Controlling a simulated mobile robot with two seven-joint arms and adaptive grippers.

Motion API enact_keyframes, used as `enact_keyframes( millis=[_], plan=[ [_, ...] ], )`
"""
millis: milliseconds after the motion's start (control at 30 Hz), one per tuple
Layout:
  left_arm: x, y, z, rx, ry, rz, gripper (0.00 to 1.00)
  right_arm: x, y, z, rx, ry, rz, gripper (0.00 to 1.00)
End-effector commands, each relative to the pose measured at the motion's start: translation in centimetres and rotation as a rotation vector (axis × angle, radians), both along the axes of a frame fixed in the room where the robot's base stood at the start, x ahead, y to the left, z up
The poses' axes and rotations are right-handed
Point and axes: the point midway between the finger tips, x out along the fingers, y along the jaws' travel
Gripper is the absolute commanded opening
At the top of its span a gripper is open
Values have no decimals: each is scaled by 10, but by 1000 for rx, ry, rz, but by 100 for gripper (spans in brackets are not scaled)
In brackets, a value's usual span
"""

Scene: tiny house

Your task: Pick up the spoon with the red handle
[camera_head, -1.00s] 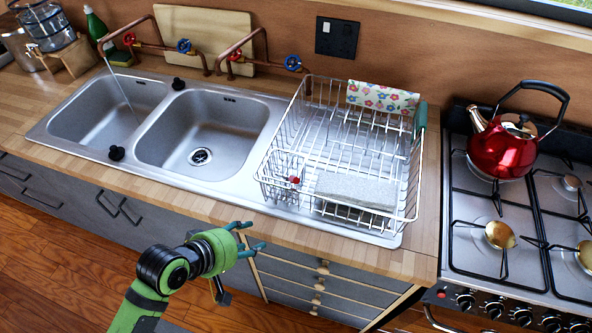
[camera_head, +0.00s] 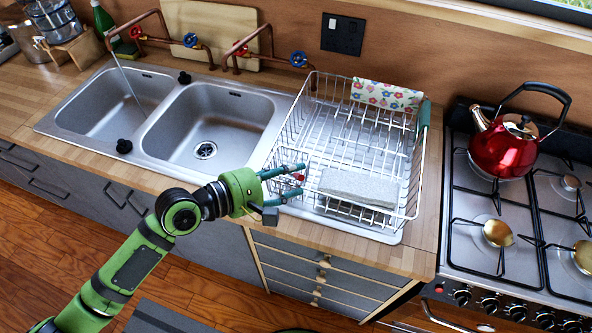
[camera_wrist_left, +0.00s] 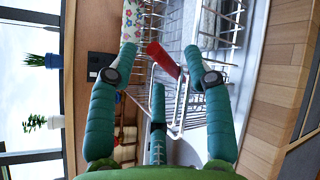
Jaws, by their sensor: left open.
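The red-handled spoon shows as a red handle tip (camera_head: 298,177) at the near left corner of the white wire dish rack (camera_head: 404,214). In the left wrist view its red handle (camera_wrist_left: 163,59) lies tilted between my fingertips. The rest of the spoon is hard to make out among the wires. My left gripper (camera_head: 301,179) is open at that corner, with its fingers either side of the handle tip. In the left wrist view the gripper (camera_wrist_left: 160,58) is spread and holds nothing; I cannot tell if a finger touches the handle. My right gripper is not in view.
A grey-white slab (camera_head: 357,187) lies in the rack and a flowered cloth (camera_head: 386,96) hangs at its back. A double sink (camera_head: 212,125) is left of the rack. A stove with a red kettle (camera_head: 503,148) is to the right.

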Motion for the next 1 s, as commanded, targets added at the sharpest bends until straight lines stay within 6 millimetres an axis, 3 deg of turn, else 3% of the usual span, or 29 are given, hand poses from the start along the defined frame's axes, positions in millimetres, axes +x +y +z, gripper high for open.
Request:
enact_keyframes(
  millis=[33,200,467,500,600,1000],
  plan=[
    [5,-8,1,0,0,-1,50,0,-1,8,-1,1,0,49],
    [15,-22,-7,0,-1,0,50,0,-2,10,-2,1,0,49],
    [15,-24,-11,6,0,-1,50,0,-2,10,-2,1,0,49],
    [15,-23,-11,7,0,0,33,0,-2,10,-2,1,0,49],
    [15,-23,-11,6,0,-1,0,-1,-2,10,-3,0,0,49],
    [15,-24,-9,2,-1,-1,0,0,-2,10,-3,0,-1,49]
  ],
)
